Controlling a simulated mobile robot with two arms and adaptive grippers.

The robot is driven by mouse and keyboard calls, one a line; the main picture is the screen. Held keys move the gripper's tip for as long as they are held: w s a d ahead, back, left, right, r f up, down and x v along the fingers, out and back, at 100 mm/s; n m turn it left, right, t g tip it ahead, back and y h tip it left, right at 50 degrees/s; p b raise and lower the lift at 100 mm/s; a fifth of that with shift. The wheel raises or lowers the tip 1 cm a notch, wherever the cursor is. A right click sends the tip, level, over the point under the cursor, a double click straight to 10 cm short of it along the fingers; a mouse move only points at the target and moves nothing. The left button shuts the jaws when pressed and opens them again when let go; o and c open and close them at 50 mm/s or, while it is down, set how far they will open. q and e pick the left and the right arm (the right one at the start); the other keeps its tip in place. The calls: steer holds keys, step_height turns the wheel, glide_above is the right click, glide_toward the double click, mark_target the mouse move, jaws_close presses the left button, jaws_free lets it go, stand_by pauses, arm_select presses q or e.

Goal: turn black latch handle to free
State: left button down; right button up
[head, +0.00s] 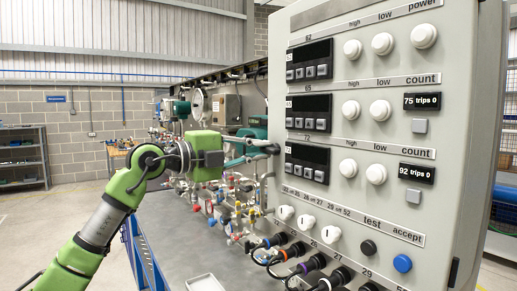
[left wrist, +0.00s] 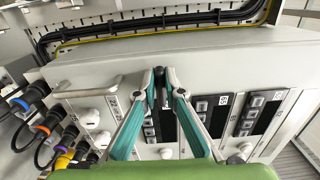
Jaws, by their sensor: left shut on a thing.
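The grey gauge panel (head: 340,215) fills the right half of the head view. My left gripper (head: 270,148) reaches in from the left to the panel's left side. In the left wrist view its two teal fingers (left wrist: 160,76) come together at the panel's edge. They are shut on a small dark piece (left wrist: 159,90), which looks like the black latch handle. Most of it is hidden between the fingertips, so its angle cannot be told. In the head view the fingers and panel edge hide it. My right gripper is in neither view.
Several white knobs (head: 382,43), dark displays and a blue button (head: 402,263) stand out from the panel's front. Thick cables with coloured rings (head: 275,240) hang below. Valves and pipes crowd the bench behind my left gripper. Open floor lies at the left.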

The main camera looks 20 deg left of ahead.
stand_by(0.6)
arm_select(q)
steer(key=c, duration=2.1)
jaws_free()
steer(key=shift+c, duration=0.2)
steer(key=shift+s+a+f, duration=0.1)
steer(key=shift+s+a, duration=0.25)
steer(key=v, duration=1)
steer(key=shift+s+a, duration=0.25)
steer(key=shift+s, duration=0.1)
